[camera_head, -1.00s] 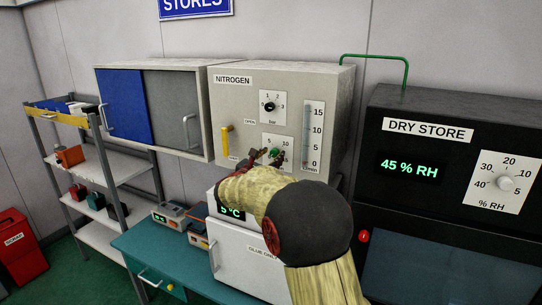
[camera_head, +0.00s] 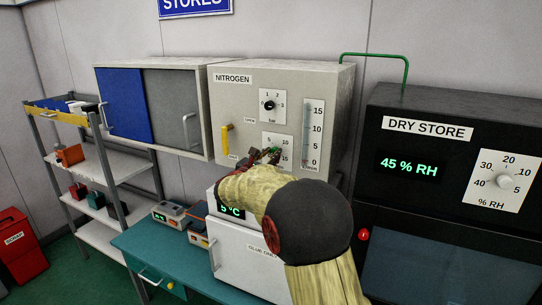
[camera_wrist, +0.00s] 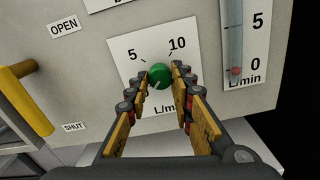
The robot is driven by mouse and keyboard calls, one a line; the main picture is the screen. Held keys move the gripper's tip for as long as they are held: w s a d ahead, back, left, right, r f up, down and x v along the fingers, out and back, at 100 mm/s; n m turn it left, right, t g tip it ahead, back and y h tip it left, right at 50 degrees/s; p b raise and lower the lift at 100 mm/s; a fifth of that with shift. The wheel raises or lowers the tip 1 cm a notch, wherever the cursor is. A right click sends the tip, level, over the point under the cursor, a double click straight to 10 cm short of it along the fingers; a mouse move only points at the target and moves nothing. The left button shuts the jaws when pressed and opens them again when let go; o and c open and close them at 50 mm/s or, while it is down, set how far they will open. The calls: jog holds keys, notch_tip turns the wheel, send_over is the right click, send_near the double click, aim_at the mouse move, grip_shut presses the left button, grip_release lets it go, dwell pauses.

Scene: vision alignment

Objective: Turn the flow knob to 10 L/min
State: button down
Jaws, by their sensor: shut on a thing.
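The green flow knob (camera_wrist: 160,76) sits on a white dial plate (camera_wrist: 122,58) marked 5 and 10 above it and L/min below. My gripper (camera_wrist: 163,78) is shut on the knob, with one finger on each side. A light line shows on the knob's lower left, but its exact setting is unclear. In the head view, my gripper (camera_head: 265,156) covers most of the knob on the nitrogen panel (camera_head: 238,100). The flow tube (camera_head: 313,125) has its red float (camera_wrist: 236,71) low, near 0.
The dry store (camera_head: 450,105) stands right, and a teal bench (camera_head: 150,243) is below.

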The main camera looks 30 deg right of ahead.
jog(key=shift+f+m+b, duration=0.15)
jog(key=shift+m+b, duration=0.15)
jog(key=shift+b, duration=0.45)
jog(key=m+b, duration=3.5)
jog(key=b, duration=0.3)
jog(key=shift+f, duration=0.1)
jog(key=shift+w, duration=0.1)
jog(key=c, duration=1.8)
grip_release()
jog(key=shift+o, duration=1.3)
